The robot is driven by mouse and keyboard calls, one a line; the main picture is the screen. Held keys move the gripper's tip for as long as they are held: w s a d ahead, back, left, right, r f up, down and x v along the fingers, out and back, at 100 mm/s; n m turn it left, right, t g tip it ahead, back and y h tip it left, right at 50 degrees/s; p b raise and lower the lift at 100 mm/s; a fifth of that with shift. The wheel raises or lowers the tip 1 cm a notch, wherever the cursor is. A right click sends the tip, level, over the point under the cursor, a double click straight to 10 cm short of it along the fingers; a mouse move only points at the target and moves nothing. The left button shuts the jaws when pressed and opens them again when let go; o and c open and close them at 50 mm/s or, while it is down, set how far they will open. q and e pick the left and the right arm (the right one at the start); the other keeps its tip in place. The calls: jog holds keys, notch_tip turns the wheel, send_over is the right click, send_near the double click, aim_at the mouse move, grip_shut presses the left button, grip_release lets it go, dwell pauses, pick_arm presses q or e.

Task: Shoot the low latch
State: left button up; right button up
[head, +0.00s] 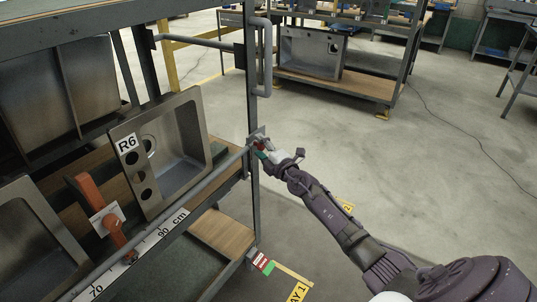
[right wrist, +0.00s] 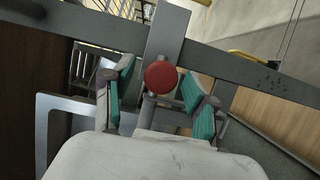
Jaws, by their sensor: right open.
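A round red knob (right wrist: 161,77) shows in the right wrist view in front of an upright grey metal plate (right wrist: 168,30), which crosses a grey rail. My right gripper (right wrist: 158,90) is open, with one teal-padded finger on each side of the knob. I cannot tell whether either pad touches it. In the head view my right gripper (head: 264,151) is at the rack's front corner post, at the end of the front rail, and a small bit of red (head: 260,146) shows at its fingers. The rest of the latch is mostly hidden there. My left gripper is not in view.
A steel sink marked R6 (head: 190,150) leans in the rack, beside an orange clamp (head: 100,215) on the ruled front rail (head: 160,236). A grey gate handle (head: 265,60) stands above my right gripper. A red and green tag (head: 260,262) is low on the post. Open floor lies right.

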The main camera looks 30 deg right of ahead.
jog(key=s, duration=1.1)
jog(key=shift+s, duration=0.4)
jog(key=shift+f, duration=0.1)
